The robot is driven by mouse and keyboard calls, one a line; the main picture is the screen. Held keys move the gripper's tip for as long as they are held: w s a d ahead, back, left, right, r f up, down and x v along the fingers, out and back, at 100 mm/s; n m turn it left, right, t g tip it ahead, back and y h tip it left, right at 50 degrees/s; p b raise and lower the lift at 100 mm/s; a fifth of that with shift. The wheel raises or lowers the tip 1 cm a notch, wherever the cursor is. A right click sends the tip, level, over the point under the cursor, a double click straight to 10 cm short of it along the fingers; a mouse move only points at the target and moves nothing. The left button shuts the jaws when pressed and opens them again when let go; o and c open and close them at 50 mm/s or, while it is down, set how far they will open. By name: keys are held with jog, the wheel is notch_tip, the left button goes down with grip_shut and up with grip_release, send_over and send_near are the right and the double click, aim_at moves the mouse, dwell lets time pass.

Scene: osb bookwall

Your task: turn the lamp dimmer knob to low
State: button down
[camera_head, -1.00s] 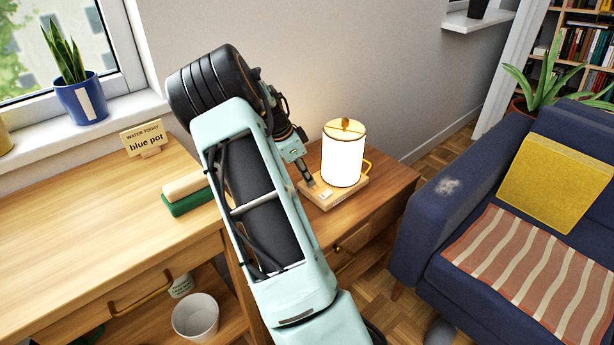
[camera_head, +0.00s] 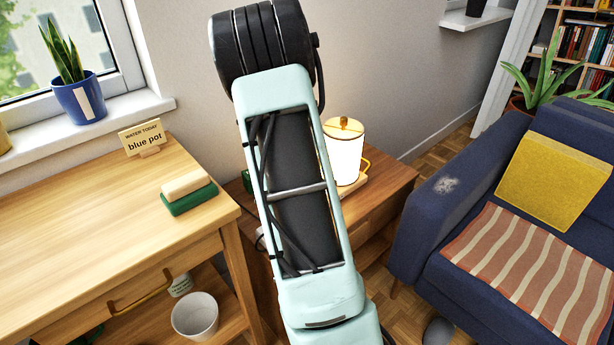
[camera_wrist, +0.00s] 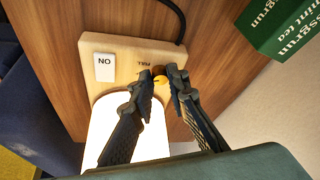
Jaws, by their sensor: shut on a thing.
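The lamp (camera_head: 345,160) stands lit on the small wooden cabinet in the head view, with a white shade and brass lid. Its pale wooden base (camera_wrist: 97,42) shows in the wrist view, with a white switch (camera_wrist: 104,67) marked ON and a FULL label. A small brass dimmer knob (camera_wrist: 160,81) sits on the base beside the label, partly covered by my fingers. My gripper (camera_wrist: 161,76) is shut on the knob, one fingertip on each side. Which way the knob points cannot be told. In the head view my arm hides the gripper and knob.
A green tea box (camera_wrist: 285,25) lies near the base. A dark cord (camera_wrist: 172,10) leaves the base. The desk (camera_head: 90,220) at left holds a green-and-tan block (camera_head: 188,192) and a sign (camera_head: 142,138). A blue sofa (camera_head: 440,215) stands right of the cabinet.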

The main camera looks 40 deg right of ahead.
jog(key=n, duration=0.1)
jog(key=n+t, duration=0.1)
jog(key=n, duration=0.1)
jog(key=n+y, duration=0.1)
jog(key=shift+s+d+n, duration=0.2)
jog(key=shift+d+n, duration=0.05)
jog(key=shift+n, duration=0.05)
jog(key=shift+d+n+t+y+p, duration=0.1)
jog(key=shift+n+t+y+p, duration=0.55)
jog(key=shift+n, duration=1.25)
jog(key=shift+g+y, duration=0.25)
jog(key=c, duration=1.9)
grip_release()
jog(key=v, duration=1.2)
jog(key=shift+s, duration=0.1)
